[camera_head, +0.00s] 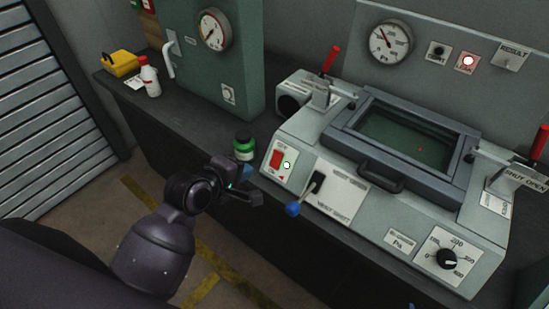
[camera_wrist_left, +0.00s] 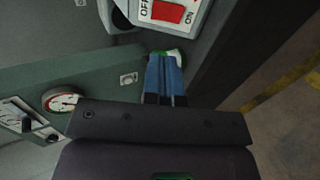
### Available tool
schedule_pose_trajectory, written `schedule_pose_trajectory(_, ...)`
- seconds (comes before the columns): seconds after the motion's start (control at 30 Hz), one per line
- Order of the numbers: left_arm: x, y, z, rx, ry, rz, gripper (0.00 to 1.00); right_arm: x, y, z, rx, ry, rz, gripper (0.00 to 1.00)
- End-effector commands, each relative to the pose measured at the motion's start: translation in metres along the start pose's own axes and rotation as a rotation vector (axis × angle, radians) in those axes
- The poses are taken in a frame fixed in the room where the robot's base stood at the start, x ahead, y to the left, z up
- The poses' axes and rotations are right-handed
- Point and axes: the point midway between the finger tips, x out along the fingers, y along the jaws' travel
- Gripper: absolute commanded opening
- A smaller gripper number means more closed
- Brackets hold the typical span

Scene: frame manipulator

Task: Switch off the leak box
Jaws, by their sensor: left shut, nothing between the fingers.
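The leak box (camera_head: 395,225) is a grey sloped-front console with a framed lid on top. Its red rocker switch (camera_head: 276,159) is on a white plate at the left of the front. A small pale green-white light (camera_head: 286,165) shows beside it. In the left wrist view the red switch (camera_wrist_left: 167,12) is at the top, between the words OFF and ON. My left gripper (camera_head: 247,171) is shut and empty, just left of and below the switch plate, apart from it. Its blue fingers (camera_wrist_left: 163,72) point toward the box.
A green-capped jar (camera_head: 244,147) stands close to my left gripper. A blue-tipped vent lever (camera_head: 293,209) sticks out right of the switch. Red-handled clamps (camera_head: 330,60) flank the lid. A white bottle (camera_head: 150,78) and yellow case (camera_head: 119,64) stand at the bench's left.

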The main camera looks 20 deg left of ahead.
Motion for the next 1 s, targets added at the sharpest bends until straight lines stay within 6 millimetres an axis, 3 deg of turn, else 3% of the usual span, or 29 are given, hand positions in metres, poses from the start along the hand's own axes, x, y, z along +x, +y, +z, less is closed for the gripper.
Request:
schedule_pose_trajectory(0.37, 0.012, 0.001, 0.000, 0.002, 0.000, 0.002, 0.00, -0.001, 0.001, -0.002, -0.003, 0.003, 0.001, 0.68)
schedule_pose_trajectory(1.0, 0.114, 0.001, 0.000, 0.004, 0.000, 0.000, 0.00, -0.002, 0.003, 0.001, -0.005, -0.007, 0.002, 0.68)
